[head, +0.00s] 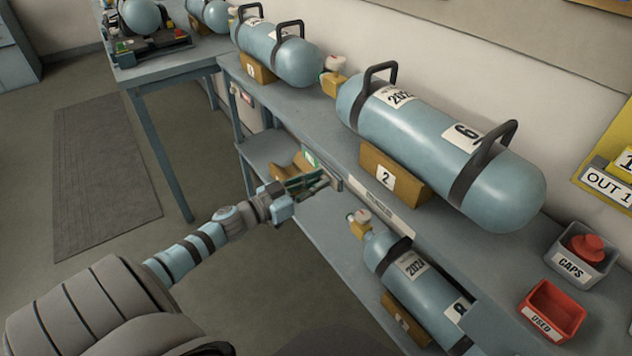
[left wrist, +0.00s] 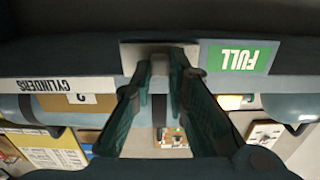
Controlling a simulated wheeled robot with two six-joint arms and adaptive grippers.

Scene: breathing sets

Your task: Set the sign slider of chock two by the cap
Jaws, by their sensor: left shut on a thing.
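Chock two (head: 392,177) is a wooden block with a white "2" label on the bench's upper shelf. It bears a blue cylinder (head: 425,125) with black handles. The brass valve (head: 333,84) is at its left end; I cannot tell whether a cap is on it. The sign slider (left wrist: 160,52) is a grey plate on the bench's front edge, with a green "FULL" panel (left wrist: 238,57) showing beside it, upside down in the left wrist view. My left gripper (head: 328,184) is at that edge, shut on the slider's tab; the fingers partly hide it.
A grey "CAPS" bin (head: 583,262) with red caps and a red "USED" bin (head: 552,308) stand at the right. Another cylinder (head: 412,275) lies on the lower shelf, near my left arm. The floor at the left is clear around a dark mat (head: 100,170).

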